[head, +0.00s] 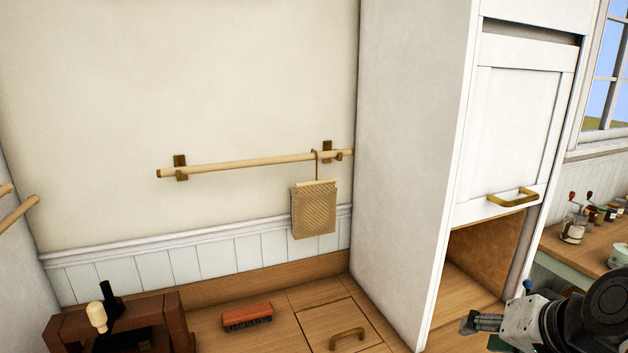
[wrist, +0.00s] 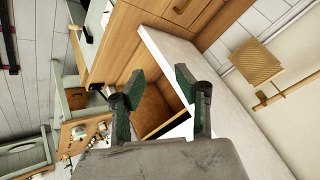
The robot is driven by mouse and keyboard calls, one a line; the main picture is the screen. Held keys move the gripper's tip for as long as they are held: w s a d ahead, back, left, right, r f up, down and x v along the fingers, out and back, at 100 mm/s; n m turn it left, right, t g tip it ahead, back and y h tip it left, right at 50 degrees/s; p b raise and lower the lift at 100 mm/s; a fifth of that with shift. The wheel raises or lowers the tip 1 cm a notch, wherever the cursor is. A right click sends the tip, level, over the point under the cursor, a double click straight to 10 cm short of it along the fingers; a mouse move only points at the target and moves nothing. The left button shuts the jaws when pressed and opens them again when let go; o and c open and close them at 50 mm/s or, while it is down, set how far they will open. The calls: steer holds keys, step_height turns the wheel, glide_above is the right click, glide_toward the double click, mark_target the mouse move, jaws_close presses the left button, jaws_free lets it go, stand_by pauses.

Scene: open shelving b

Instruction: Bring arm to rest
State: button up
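My gripper (head: 480,334) is at the lower right of the head view, in front of the tall white cabinet's (head: 412,130) open lower part. In the wrist view my gripper (wrist: 158,77) shows two dark green fingers standing well apart. Nothing is between them, and the cabinet's brown interior (wrist: 155,108) lies beyond. My arm is partly cut off by the head view's right edge.
A side table (head: 580,250) at right carries several jars. The cabinet's upper door (head: 508,140) is raised above the opening.

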steer(key=a+f+n+b, duration=0.2)
steer(key=f+b, duration=0.2)
steer(key=f, duration=0.2)
steer(key=s+a+f+n+h+b, duration=0.1)
steer(key=a+f+n+b, duration=0.2)
steer(key=f, duration=0.4)
steer(key=shift+s+g+b, duration=0.15)
steer(key=shift+g+b, duration=0.25)
steer(key=shift+b, duration=0.3)
